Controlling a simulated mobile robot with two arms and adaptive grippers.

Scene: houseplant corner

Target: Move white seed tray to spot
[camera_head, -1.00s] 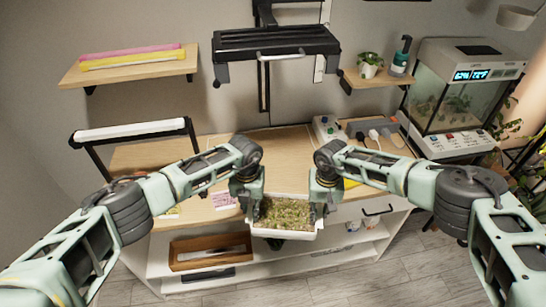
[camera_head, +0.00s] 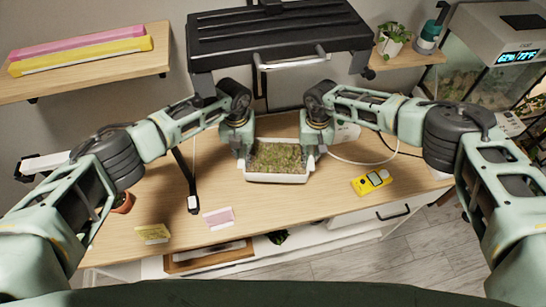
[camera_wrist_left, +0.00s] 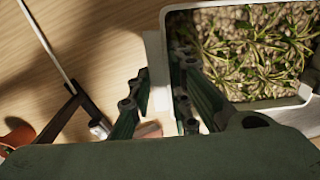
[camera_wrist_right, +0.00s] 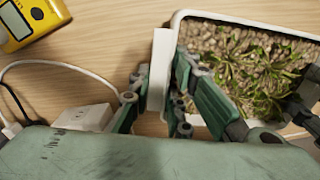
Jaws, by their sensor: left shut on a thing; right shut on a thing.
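The white seed tray (camera_head: 276,177) is full of soil and small green seedlings and is level over the wooden table in the head view. My left gripper (camera_head: 243,158) is shut on the tray's left end, and my right gripper (camera_head: 310,158) is shut on its right end. In the left wrist view the fingers (camera_wrist_left: 160,95) straddle a white end tab of the tray (camera_wrist_left: 168,50). In the right wrist view the fingers (camera_wrist_right: 160,95) do the same at the tray's other end (camera_wrist_right: 172,40). I cannot tell whether the tray touches the table. No marked spot is clearly visible.
A yellow meter (camera_head: 372,182) lies right of the tray. A pink card (camera_head: 219,217) and a yellow card (camera_head: 153,233) stand near the front edge. A black lamp stand (camera_head: 193,200) is at left. A dark rack (camera_head: 280,38) hangs behind. Bare wood (camera_head: 290,205) lies in front.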

